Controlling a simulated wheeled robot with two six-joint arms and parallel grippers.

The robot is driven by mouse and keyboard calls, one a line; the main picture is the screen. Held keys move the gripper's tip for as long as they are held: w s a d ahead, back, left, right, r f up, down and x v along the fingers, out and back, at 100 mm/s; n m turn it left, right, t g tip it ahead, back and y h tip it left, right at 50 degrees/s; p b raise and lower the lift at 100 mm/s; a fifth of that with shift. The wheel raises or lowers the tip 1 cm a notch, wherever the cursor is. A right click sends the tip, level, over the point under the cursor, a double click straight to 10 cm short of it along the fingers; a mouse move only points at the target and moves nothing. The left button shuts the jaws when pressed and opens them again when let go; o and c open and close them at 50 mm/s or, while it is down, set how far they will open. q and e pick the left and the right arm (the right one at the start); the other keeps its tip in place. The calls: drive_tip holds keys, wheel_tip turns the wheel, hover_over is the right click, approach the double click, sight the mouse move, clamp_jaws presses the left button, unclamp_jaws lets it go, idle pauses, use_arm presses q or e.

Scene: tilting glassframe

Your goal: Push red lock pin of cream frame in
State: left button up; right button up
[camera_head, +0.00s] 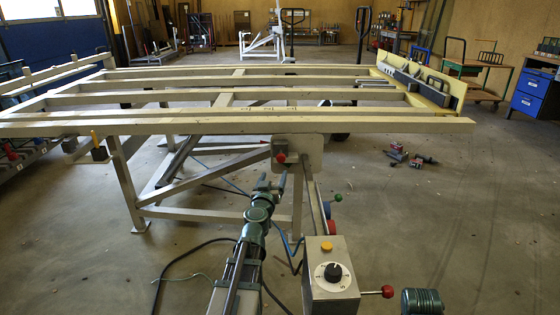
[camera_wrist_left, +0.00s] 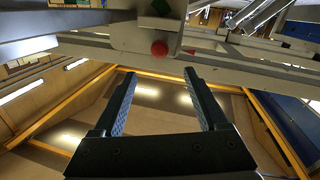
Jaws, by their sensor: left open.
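The cream frame (camera_head: 290,124) spans the middle of the head view as a slatted table on legs. The red lock pin (camera_head: 281,158) shows as a small red knob on the bracket plate under its front beam. It also shows as a red knob in the left wrist view (camera_wrist_left: 159,48), just beyond and between the fingertips. My left gripper (camera_head: 274,184) is below and slightly left of the pin. In the left wrist view the gripper (camera_wrist_left: 160,76) is open, with nothing between its fingers, apart from the pin.
A grey control box (camera_head: 318,291) with a yellow button and black dial stands near front right, with a red-knobbed lever (camera_head: 387,291). Cables lie on the floor near my left arm. Tools (camera_head: 402,157) lie on the floor at right. The right floor is mostly clear.

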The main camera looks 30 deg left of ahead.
sight(280, 160)
use_arm(q)
drive_tip(key=x, duration=1.2)
drive_tip(key=shift+w+a+f, duration=0.1)
drive_tip(key=shift+w, duration=0.15)
clamp_jaws()
idle(0.8)
